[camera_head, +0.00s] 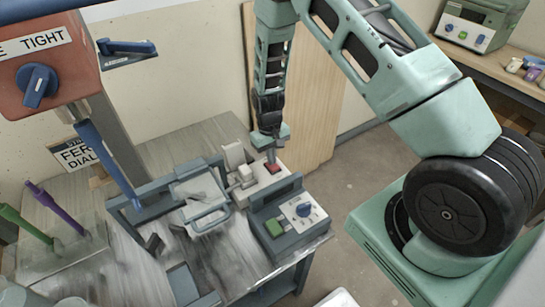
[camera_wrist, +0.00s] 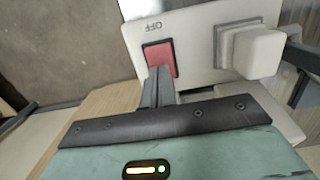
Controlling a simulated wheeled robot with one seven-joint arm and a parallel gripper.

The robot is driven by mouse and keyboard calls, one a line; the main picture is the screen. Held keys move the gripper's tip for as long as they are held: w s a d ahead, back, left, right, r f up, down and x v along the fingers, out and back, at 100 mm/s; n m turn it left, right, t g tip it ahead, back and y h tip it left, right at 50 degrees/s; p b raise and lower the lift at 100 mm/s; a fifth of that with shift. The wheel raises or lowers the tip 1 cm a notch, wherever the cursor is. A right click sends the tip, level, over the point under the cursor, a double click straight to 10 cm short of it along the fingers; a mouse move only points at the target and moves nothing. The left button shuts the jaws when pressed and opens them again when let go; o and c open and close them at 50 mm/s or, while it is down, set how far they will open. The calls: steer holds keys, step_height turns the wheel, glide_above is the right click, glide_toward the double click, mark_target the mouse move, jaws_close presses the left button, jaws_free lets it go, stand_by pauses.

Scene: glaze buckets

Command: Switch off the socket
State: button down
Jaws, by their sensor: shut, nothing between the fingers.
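The socket (camera_head: 258,187) is a white block on the far right part of the workbench, with a red rocker switch (camera_head: 273,169). In the wrist view the white socket plate (camera_wrist: 200,68) shows the red switch (camera_wrist: 159,55) with "OFF" lettering above it. A white plug (camera_wrist: 256,52) sits in the socket to the right of the switch. My gripper (camera_wrist: 160,72) is shut and empty, with its fingertips at the lower edge of the red switch. I cannot tell whether they touch it. In the head view my gripper (camera_head: 271,156) points down just above the switch.
A grey control box (camera_head: 285,220) with a blue knob and green button stands close in front of the socket. A clamp-like frame (camera_head: 200,195) stands left of it. A wooden board (camera_head: 310,90) leans on the wall behind. Open floor lies right of the bench.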

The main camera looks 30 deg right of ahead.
step_height(320, 180, up, 14)
steer(key=w, duration=0.1)
steer(key=shift+w, duration=0.15)
stand_by(0.5)
